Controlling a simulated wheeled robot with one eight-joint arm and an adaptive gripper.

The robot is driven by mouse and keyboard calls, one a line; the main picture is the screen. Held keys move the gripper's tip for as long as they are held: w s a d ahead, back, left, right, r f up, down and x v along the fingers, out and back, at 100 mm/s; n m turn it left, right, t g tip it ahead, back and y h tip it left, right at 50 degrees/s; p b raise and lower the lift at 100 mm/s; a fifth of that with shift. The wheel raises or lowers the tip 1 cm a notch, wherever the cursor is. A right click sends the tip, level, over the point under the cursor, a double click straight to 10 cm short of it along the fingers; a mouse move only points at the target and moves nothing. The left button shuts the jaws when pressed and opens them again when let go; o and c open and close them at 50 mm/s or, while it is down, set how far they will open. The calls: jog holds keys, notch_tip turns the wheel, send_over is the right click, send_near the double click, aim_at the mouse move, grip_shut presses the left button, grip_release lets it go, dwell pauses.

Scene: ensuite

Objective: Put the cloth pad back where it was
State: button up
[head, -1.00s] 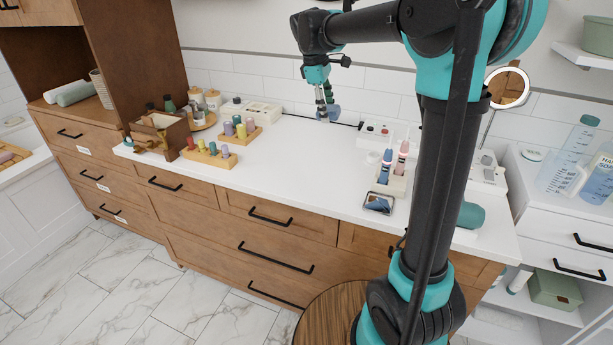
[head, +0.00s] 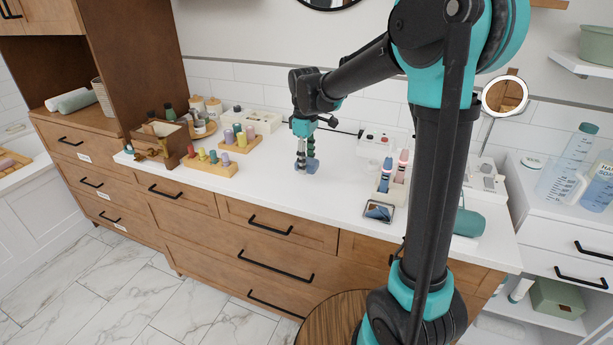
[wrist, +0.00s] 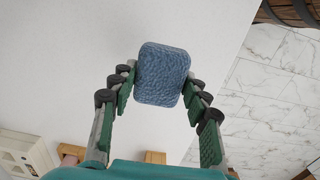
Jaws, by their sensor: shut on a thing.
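The cloth pad is a blue, textured, rounded block (wrist: 163,62), held between the fingertips in the wrist view. In the head view the pad (head: 313,167) is a small blue patch at the fingertips, partly hidden by them. My gripper (head: 305,166) is shut on it, pointing down over the middle of the white counter. In the wrist view my gripper (wrist: 163,80) has one finger on each side of the pad. I cannot tell whether the pad touches the counter.
Wooden peg blocks (head: 210,162) and a brown box (head: 162,143) stand to the left. A toothbrush holder (head: 391,190) and a small square dish with blue in it (head: 379,211) stand to the right. The counter (head: 285,198) around the gripper is clear.

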aim_at(306, 184)
jog(key=shift+f, duration=2.85)
jog(key=o, duration=1)
notch_tip(306, 184, up, 12)
jog(key=shift+a+r, duration=0.1)
